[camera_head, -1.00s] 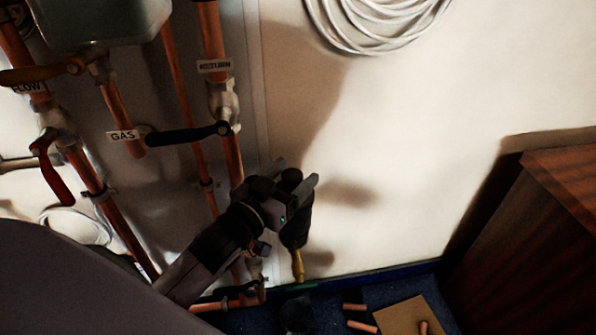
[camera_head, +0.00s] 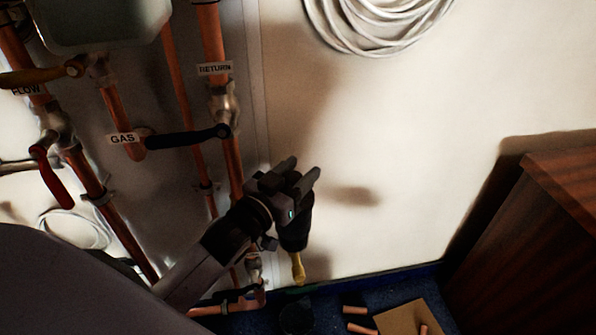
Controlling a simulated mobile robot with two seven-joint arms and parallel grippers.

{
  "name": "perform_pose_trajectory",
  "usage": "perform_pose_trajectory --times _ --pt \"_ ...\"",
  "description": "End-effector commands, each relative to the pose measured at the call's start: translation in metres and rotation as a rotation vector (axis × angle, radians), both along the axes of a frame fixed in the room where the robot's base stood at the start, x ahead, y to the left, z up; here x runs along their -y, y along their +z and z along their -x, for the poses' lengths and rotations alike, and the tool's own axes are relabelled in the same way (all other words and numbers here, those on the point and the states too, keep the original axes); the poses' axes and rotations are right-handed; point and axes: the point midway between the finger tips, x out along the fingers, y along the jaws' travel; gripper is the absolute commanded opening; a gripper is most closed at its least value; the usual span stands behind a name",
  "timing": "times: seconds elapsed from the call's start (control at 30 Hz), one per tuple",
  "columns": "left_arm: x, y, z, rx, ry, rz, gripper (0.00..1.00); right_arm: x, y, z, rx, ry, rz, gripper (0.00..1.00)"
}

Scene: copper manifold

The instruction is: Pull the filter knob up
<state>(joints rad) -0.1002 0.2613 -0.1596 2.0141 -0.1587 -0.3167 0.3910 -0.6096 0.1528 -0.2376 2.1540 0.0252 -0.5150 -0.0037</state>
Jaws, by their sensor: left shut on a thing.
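My left gripper (camera_head: 299,168) is in front of the pale wall, right of the copper return pipe (camera_head: 233,160). The contact is hidden by the gripper's body. I cannot make out a filter knob for certain, nor tell whether this dark piece belongs to it. My right gripper is not in view.
Black (camera_head: 187,138) and red (camera_head: 54,182) valve levers stick out from the pipes at left. A coiled white cable (camera_head: 375,30) hangs above. A wooden cabinet (camera_head: 530,235) stands at right. Copper offcuts and a brown board (camera_head: 405,315) lie on the blue floor. The wall right of the gripper is clear.

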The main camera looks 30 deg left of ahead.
Motion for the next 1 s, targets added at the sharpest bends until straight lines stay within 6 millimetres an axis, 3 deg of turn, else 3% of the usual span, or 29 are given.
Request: perform_pose_trajectory --times 0.17,0.33,0.6,1.0 --pt "0.000 0.026 0.000 0.003 0.000 0.001 0.00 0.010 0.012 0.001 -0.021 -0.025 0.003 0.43" --pt "0.000 0.045 0.000 0.005 0.000 0.003 0.00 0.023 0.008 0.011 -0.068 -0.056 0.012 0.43" --pt "0.000 0.074 0.000 0.006 0.000 0.003 0.00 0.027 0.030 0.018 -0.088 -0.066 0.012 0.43" --pt "0.000 0.082 -0.001 0.009 0.000 0.002 0.00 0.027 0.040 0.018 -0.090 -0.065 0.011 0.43"
